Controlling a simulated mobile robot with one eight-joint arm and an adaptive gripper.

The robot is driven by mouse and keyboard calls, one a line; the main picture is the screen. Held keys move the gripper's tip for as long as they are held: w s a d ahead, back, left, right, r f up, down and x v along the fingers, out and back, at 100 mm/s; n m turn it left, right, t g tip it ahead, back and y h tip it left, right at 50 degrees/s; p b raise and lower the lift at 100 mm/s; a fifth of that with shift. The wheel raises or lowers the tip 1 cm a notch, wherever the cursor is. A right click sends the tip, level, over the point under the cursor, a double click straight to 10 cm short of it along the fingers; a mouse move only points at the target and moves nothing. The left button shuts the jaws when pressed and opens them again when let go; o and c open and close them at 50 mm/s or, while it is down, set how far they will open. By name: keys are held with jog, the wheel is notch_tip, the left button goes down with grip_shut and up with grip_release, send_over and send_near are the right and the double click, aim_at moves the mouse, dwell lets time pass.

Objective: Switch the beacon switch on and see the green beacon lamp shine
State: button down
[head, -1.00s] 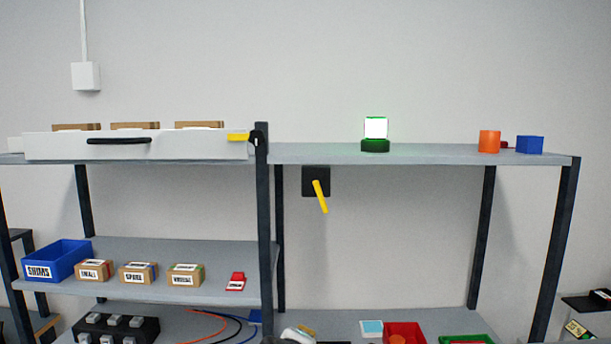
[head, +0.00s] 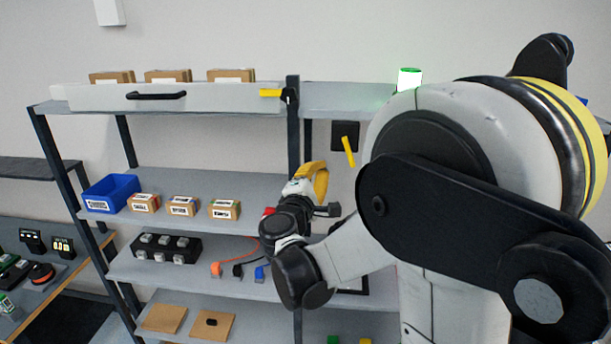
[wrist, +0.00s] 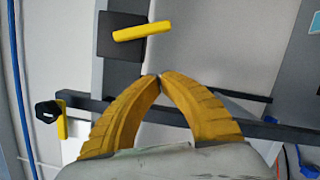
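The switch is a black plate (head: 341,133) with a yellow lever (head: 348,151) below that shelf; the lever points down and slightly right. In the wrist view the lever (wrist: 142,31) lies across the black plate (wrist: 118,45), beyond my fingertips and apart from them. My gripper (wrist: 160,79) has its yellow fingertips together with nothing between them. In the head view my gripper (head: 318,172) is below and left of the lever.
A dark shelf post (head: 293,130) stands left of the switch. A yellow handle (head: 271,93) sits by its top, beside a white drawer (head: 215,96). Boxes and a blue bin (head: 110,193) stand on the middle shelf. My arm covers the right side.

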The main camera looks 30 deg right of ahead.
jog(key=d, duration=0.1)
jog(key=d+r, duration=0.1)
jog(key=d, duration=0.1)
jog(key=d+p, duration=0.1)
jog(key=shift+s+d+r, duration=0.3)
jog(key=shift+s+d, duration=0.05)
jog(key=n+b, duration=0.1)
jog(key=s+d+n+b, duration=0.1)
jog(key=shift+d+r+n, duration=0.15)
jog(key=shift+d+n, duration=0.05)
jog(key=shift+n, duration=0.1)
